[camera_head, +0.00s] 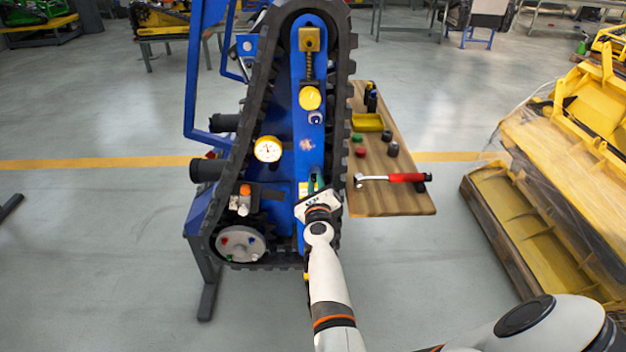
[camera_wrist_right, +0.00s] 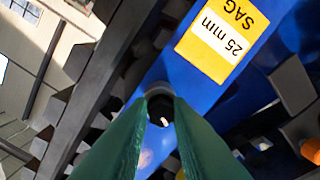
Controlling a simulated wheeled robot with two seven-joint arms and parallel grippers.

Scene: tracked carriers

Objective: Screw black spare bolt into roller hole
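My right gripper (camera_head: 314,182) is in front of the blue frame of the tracked carrier (camera_head: 309,75). In the right wrist view its green fingers (camera_wrist_right: 160,108) close around a small dark round piece (camera_wrist_right: 158,92) with a grey rim, which looks like the black bolt. Behind it are the blue frame and a yellow and white "25 mm SAG" label (camera_wrist_right: 218,38). My left gripper is out of view.
A wooden table (camera_head: 400,202) at the right holds a yellow tray (camera_head: 367,122), a red-handled wrench (camera_head: 405,177), and red, green and dark pieces. The black track (camera_head: 262,95) surrounds the frame. A block with an orange-tipped part (camera_head: 244,190) sits above the roller.

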